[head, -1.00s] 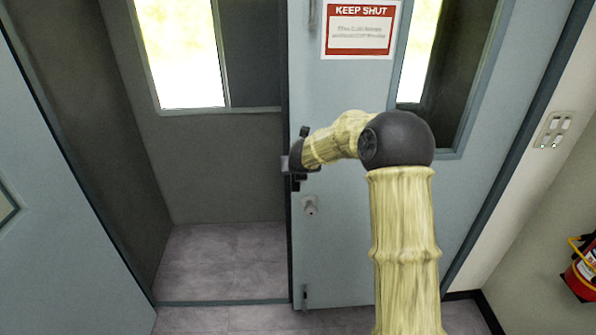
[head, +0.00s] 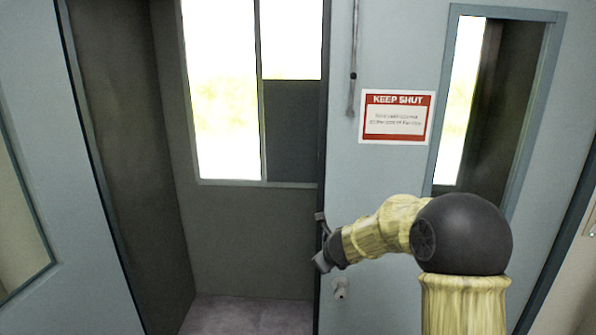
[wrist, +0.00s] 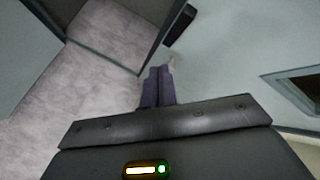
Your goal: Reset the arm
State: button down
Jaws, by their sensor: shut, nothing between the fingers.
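My arm reaches forward on the right of the head view, bent at its dark round joint. My gripper (head: 322,243) is at the arm's far end, in front of the inner edge of the right door leaf (head: 390,195). In the wrist view my gripper (wrist: 158,84) shows its two purplish fingers side by side, shut, with nothing between them. I cannot tell whether it touches the door edge.
The left door leaf (head: 50,190) stands open at the left. Between the leaves is an open doorway with a tiled floor (head: 250,315) and a window (head: 225,95) beyond. A red and white "KEEP SHUT" sign (head: 396,117) is on the right leaf.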

jog(key=s+d+f+n+g, duration=0.1)
jog(key=s+d+n+g, duration=0.1)
jog(key=s+n, duration=0.7)
jog(key=s+d+f+n+g, duration=0.1)
jog(key=s+f+n+g, duration=0.1)
jog(key=s+n, duration=0.7)
jog(key=s+d+f+n+g, duration=0.1)
jog(key=s+d+n+g, duration=0.1)
jog(key=s+n, duration=0.7)
jog(key=s, duration=0.4)
jog(key=shift+d+f+n+g+h, duration=0.3)
jog(key=shift+f+n+h, duration=0.1)
jog(key=shift+s, duration=0.1)
